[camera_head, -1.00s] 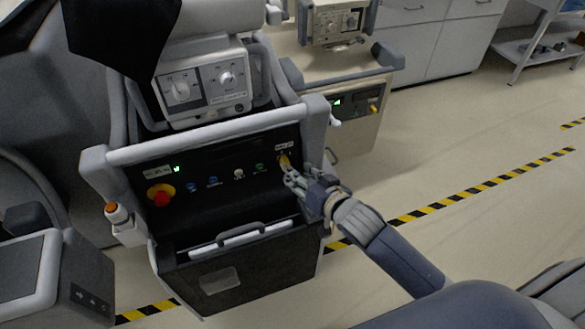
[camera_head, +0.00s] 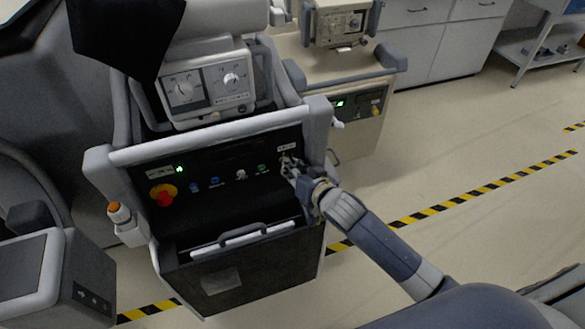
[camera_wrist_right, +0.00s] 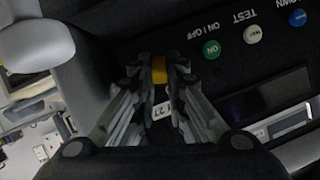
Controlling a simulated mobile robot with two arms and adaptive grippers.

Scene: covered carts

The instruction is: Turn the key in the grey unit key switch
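The grey unit (camera_head: 205,140) stands at centre left in the head view, with a black control panel on its front. Its key switch, with a yellow part (camera_wrist_right: 160,70), is at the panel's right end, mostly hidden by my right gripper in the head view. My right gripper (camera_head: 285,168) reaches it from the right. In the wrist view the fingertips (camera_wrist_right: 161,66) are close together on both sides of the yellow part and seem shut on the key there. The key itself is hardly visible between them, and its turn angle cannot be made out. My left gripper is out of view.
A red stop button (camera_head: 163,195) on yellow and several coloured buttons line the panel. A green ON button (camera_wrist_right: 211,49) is beside the fingers. A drawer handle (camera_head: 240,230) lies below. A beige unit (camera_head: 345,112) stands behind. Floor at right is clear.

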